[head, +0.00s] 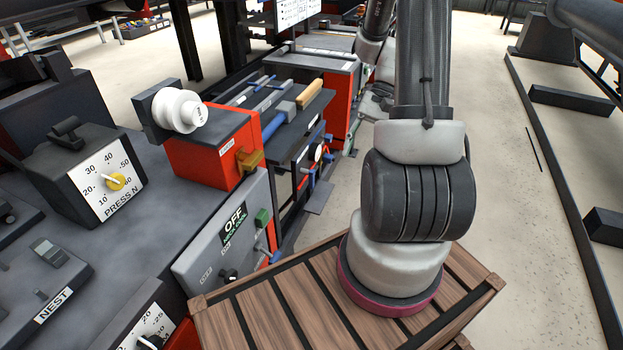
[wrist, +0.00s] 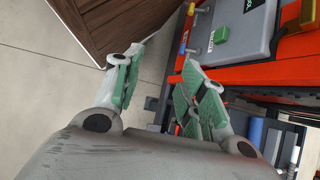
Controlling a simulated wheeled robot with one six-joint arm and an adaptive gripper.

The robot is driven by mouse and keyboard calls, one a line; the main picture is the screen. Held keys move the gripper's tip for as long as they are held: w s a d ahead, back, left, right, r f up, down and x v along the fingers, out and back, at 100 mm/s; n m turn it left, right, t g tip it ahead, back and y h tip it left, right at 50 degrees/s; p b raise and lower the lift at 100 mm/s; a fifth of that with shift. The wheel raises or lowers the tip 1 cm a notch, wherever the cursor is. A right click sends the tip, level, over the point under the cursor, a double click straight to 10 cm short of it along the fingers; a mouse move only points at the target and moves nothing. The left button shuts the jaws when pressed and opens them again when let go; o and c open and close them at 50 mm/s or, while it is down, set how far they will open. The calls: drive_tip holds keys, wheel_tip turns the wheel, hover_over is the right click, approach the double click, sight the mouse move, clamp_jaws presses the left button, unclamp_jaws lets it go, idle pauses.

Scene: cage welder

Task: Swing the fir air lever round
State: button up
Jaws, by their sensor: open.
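My gripper (wrist: 163,60) is open and empty in the wrist view, its green-padded fingers spread apart. It is out of sight in the head view. A green block-shaped handle (wrist: 221,35) sits on the grey panel, above and right of the fingertips and apart from them. It also shows in the head view (head: 262,216), on the right end of the panel marked OFF. A small blue handle (head: 272,241) is just below it. No readable label marks the fir air lever, so I cannot tell whether the green handle is it.
The grey OFF panel (head: 205,268) fronts the dark bench. A yellow handle (head: 250,160) sticks out from a red box (head: 212,145). A dial box marked PRESS N (head: 100,185) stands at left. A wooden slatted surface (head: 255,325) is close in front.

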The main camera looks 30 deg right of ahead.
drive_tip(key=w+f+m+t+y, duration=0.35)
drive_tip(key=f+m+y, duration=0.3)
drive_tip(key=f, duration=0.75)
drive_tip(key=m+t+h, duration=0.2)
drive_tip(key=m+t, duration=1)
drive_tip(key=t, duration=0.1)
approach(314, 178)
drive_tip(key=a+x, duration=0.1)
drive_tip(key=x, duration=0.8)
drive_tip(key=shift+w+d+f, duration=0.1)
drive_tip(key=shift+w+d, duration=0.1)
drive_tip(key=shift+w, duration=0.2)
drive_tip(key=shift+w+a, duration=0.3)
drive_tip(key=shift+w, duration=0.1)
clamp_jaws()
